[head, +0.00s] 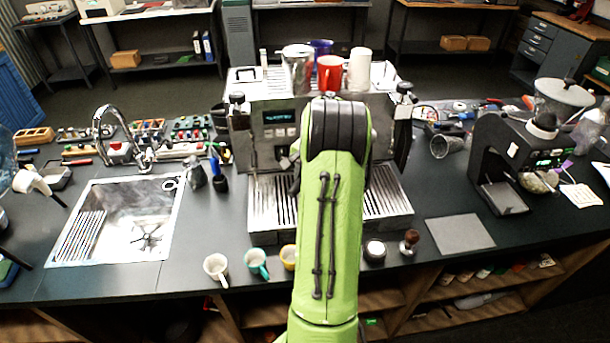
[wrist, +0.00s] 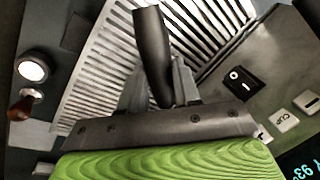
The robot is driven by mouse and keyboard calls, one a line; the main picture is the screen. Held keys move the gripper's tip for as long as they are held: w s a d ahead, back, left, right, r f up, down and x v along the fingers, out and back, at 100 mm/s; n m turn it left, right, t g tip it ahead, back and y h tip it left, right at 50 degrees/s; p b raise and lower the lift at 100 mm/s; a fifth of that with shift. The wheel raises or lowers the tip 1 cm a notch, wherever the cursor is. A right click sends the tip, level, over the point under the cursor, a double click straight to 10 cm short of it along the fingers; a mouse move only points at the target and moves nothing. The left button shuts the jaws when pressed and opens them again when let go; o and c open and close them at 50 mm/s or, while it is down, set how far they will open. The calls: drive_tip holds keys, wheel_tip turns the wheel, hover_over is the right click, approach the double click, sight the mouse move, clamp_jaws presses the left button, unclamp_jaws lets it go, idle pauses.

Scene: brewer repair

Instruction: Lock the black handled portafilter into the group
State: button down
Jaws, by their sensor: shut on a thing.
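The espresso machine (head: 270,125) stands at the middle of the counter, and my green arm covers its centre in the head view. In the wrist view, my gripper (wrist: 163,90) is shut on the black handled portafilter (wrist: 150,40). Its dark handle sticks out beyond my gripper over the slatted drip tray (wrist: 100,60). The portafilter's basket end and the group are hidden, so I cannot tell whether they touch. The machine's front panel with its switch (wrist: 240,83) and display is close on the right in the wrist view.
A white cup (head: 216,267), a teal cup (head: 256,262) and a yellow cup (head: 288,257) stand at the front edge. The grinder (head: 500,165) stands right, the sink (head: 120,225) left.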

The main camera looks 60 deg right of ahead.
drive_tip(key=shift+r+p, duration=0.35)
idle(0.3)
idle(0.7)
drive_tip(key=s+d+n+y+p, duration=0.1)
drive_tip(key=s+d+n+p, duration=0.2)
drive_tip(key=s+n, duration=0.3)
drive_tip(key=shift+s+n+y+p, duration=0.35)
drive_tip(key=shift+s+n+y, duration=0.05)
drive_tip(key=shift+n, duration=0.9)
drive_tip(key=c, duration=0.7)
unclamp_jaws()
drive_tip(key=shift+a+f, duration=0.1)
drive_tip(key=v, duration=1.6)
drive_tip(key=shift+w+p, duration=0.3)
drive_tip(key=shift+p, duration=0.1)
